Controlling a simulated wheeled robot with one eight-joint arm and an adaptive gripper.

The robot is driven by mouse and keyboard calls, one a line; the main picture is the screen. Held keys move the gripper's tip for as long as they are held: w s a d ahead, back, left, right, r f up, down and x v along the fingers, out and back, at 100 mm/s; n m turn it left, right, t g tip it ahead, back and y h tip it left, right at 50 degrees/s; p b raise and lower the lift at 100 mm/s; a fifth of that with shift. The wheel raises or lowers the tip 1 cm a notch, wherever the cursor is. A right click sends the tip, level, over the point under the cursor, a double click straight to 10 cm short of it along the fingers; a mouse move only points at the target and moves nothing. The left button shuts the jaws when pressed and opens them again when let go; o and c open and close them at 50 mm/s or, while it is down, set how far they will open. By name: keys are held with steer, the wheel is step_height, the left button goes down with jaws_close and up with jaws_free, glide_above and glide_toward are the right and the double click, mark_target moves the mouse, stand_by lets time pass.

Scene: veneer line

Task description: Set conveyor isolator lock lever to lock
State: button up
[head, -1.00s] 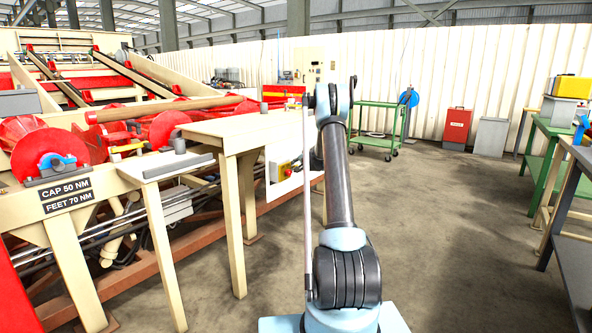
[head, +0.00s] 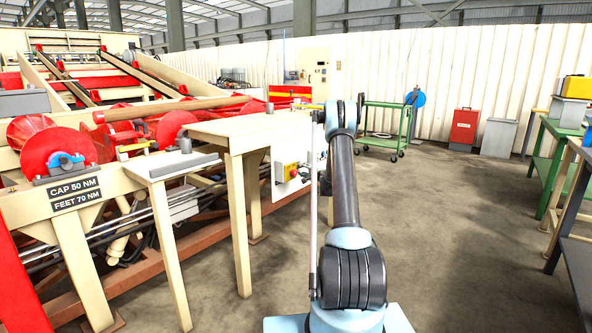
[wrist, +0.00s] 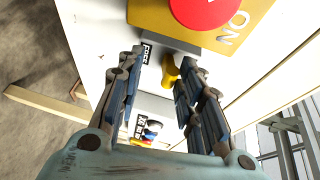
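The yellow lock lever (wrist: 170,70) is a small stub under the isolator box in the wrist view, beside a dark label that seems to read LOCK (wrist: 146,53). My gripper (wrist: 160,62) is open, with one finger on each side of the lever and a gap to the left finger. The right finger is close to the lever; whether it touches is unclear. Above is the yellow isolator box (wrist: 150,15) with a red button (wrist: 205,8). In the head view the box (head: 288,171) shows left of my arm, which hides my gripper.
A second labelled device (wrist: 150,130) with blue and red parts lies partly between the fingers in the wrist view. In the head view a cream bench (head: 240,130) stands left of the panel.

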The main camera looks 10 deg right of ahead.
steer(key=s+d+f+m+t+y, duration=0.1)
steer(key=s+d+f, duration=0.15)
steer(key=s, duration=0.55)
steer(key=s+d+f+t, duration=0.15)
steer(key=s+d, duration=0.25)
steer(key=s, duration=0.4)
steer(key=s+a+r+n+g+y, duration=0.2)
steer(key=s+a+r+n+g, duration=0.4)
steer(key=s+a+r, duration=0.5)
steer(key=shift+s+a+r+n, duration=0.4)
steer(key=shift+a+r+n, duration=0.2)
steer(key=shift+a+r, duration=1.45)
steer(key=shift+d+r, duration=0.35)
steer(key=shift+d, duration=0.05)
